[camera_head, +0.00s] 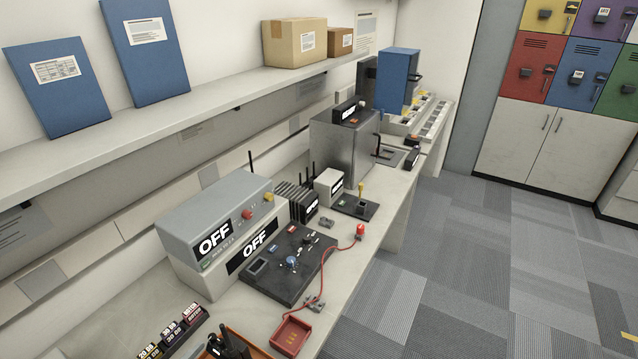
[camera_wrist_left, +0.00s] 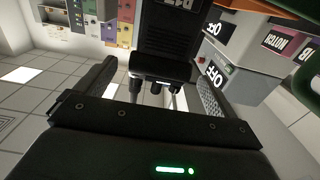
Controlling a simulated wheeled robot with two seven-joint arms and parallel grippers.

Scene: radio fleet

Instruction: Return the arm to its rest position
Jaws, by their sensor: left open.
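My left gripper (camera_wrist_left: 155,90) shows in the left wrist view with its two dark fingers spread apart. A black handheld radio (camera_wrist_left: 165,35) with a white label and small knobs lies between or just beyond the fingers. Gaps show on both sides of it, and I see no finger pressing on it. In the head view a black radio (camera_head: 228,345) stands by an orange tray (camera_head: 255,353) at the bottom edge, partly cut off. Neither gripper nor arm shows in the head view. The right gripper is not seen.
Grey boxes marked OFF (camera_head: 213,220), a black panel (camera_head: 290,262) with a red cable, and a red tray (camera_head: 290,336) crowd the bench. A shelf (camera_head: 180,105) with blue binders overhangs it. Open carpet (camera_head: 490,270) lies to the right, before colored lockers (camera_head: 590,75).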

